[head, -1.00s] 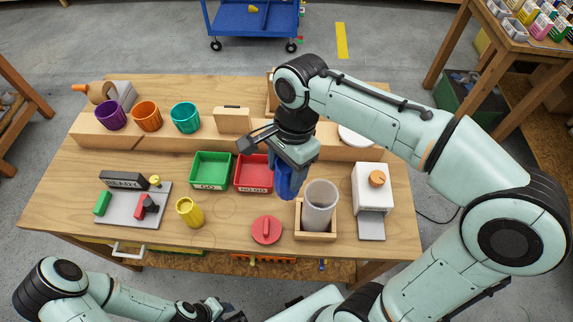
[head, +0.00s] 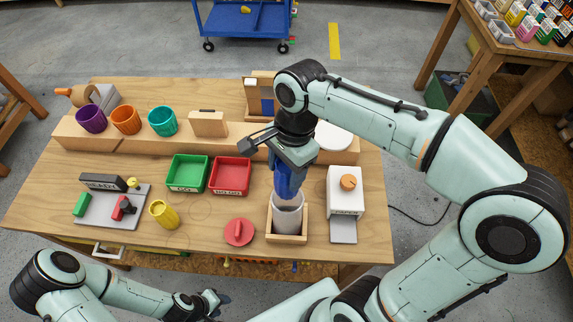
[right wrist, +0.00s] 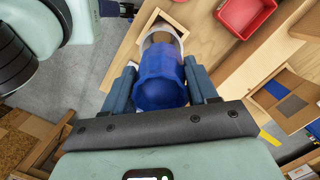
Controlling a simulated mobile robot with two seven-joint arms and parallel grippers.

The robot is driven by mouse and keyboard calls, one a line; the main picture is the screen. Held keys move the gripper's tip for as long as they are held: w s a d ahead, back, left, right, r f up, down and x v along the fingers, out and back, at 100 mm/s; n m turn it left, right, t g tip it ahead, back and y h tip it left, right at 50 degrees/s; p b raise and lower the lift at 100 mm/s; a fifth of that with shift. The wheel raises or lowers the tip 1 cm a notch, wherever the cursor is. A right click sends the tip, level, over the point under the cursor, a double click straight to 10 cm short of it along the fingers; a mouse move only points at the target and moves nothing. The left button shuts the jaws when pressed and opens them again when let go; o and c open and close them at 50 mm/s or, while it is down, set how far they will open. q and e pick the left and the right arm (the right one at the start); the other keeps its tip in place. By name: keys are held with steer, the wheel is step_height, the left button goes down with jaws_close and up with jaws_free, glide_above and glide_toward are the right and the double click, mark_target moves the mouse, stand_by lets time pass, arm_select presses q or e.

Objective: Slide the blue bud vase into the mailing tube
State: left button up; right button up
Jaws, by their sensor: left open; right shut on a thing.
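The blue bud vase (head: 287,178) is held upright by my right gripper (head: 291,168), directly over the mailing tube. In the right wrist view the vase (right wrist: 160,80) sits between the fingers of my right gripper (right wrist: 162,82). The pale grey mailing tube (head: 287,218) stands upright in a wooden holder (head: 287,239). The vase's lower end is at the tube's mouth; I cannot tell how far inside it is. In the right wrist view the tube's rim (right wrist: 161,34) shows just beyond the vase. My left gripper (head: 215,302) is open and empty, below the table's front edge.
A red lid (head: 239,233) lies left of the holder, and a white machine with an orange knob (head: 345,198) stands right of it. Green (head: 187,172) and red (head: 230,176) bins and a yellow cup (head: 164,214) stand further left. A wooden shelf with cups runs behind.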

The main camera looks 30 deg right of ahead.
mark_target(287, 192)
step_height(287, 192, down, 6)
steer(key=b, duration=0.3)
steer(key=shift+s, duration=0.15)
arm_select(q)
steer(key=s+f+b, duration=0.2)
steer(key=s+f, duration=0.4)
steer(key=f, duration=0.1)
steer(key=shift+f+g, duration=0.15)
steer(key=shift+g, duration=0.25)
arm_select(e)
steer(key=shift+f, duration=1.85)
steer(key=o, duration=1.5)
